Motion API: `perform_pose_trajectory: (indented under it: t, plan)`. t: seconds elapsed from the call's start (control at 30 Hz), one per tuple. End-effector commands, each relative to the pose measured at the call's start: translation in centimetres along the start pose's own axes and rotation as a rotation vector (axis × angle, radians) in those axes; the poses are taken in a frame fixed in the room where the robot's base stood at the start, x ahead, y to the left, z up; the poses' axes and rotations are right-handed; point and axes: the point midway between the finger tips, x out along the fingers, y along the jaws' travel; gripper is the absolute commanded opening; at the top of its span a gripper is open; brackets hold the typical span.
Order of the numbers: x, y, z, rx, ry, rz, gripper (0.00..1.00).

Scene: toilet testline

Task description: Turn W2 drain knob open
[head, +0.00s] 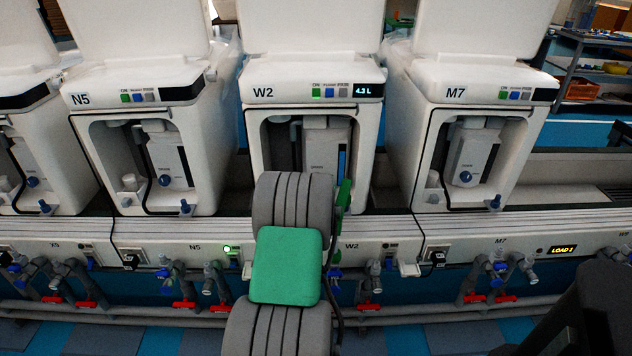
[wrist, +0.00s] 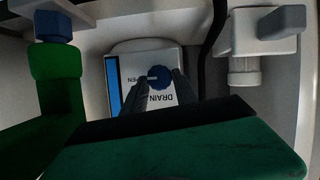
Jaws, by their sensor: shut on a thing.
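The W2 unit (head: 262,93) stands in the middle of the head view, with its front bay open. In the wrist view its drain knob (wrist: 160,73) is a blue, scalloped disc on a white panel (wrist: 125,48). The panel reads DRAIN and OPEN, upside down. A small pale mark shows on the knob's face, near the word OPEN. My gripper (wrist: 158,88) is shut on the knob, with one dark finger at each side. In the head view my grey and green arm hides the knob and the fingertips.
A blue-topped part (wrist: 53,27) and a grey fitting (wrist: 245,45) flank the panel in the wrist view. A black hose runs beside the panel. The N5 unit (head: 75,99) and M7 unit (head: 455,92) stand either side. Valves with red handles line the rail below.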

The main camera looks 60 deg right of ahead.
Motion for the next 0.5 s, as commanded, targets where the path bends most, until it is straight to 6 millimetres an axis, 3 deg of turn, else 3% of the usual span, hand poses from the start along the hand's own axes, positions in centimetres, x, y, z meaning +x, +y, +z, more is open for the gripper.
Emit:
perform_pose_trajectory:
  t: [0.2,0.23,0.5]
  plan:
    - [0.0,-0.06,0.2,0.001,-0.004,-0.001,0.0]
    - [0.0,-0.06,0.2,0.001,-0.004,-0.001,0.36]
    - [0.0,-0.03,0.09,0.0,-0.002,0.0,0.56]
